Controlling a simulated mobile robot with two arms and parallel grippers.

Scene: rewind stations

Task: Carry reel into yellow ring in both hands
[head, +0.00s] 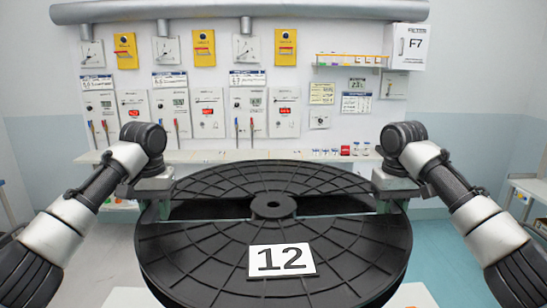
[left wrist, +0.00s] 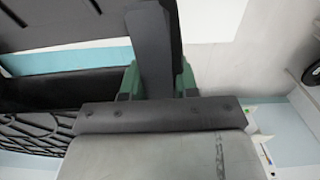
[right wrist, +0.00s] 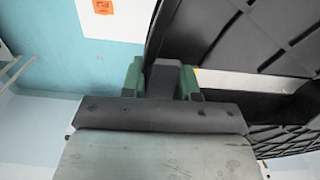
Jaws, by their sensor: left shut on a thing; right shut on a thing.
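A large black spoked reel (head: 200,255) with a hub in its middle and a white "12" label (head: 282,260) fills the lower centre of the head view. My left gripper (head: 158,207) is shut on the reel's left side. In the left wrist view its green-padded fingers (left wrist: 158,82) clasp a dark upright part of the reel (left wrist: 155,45). My right gripper (head: 385,203) is shut on the reel's right side, and the right wrist view shows its green-padded fingers (right wrist: 163,80) around a similar dark part. No yellow ring can be seen in any view.
A white shelf (head: 225,156) runs along the back wall behind the reel, under panels with gauges and yellow boxes (head: 204,47). A pale surface (head: 128,298) shows below the reel. Blue-green floor (head: 450,260) is open at the right. A side table (head: 530,187) stands far right.

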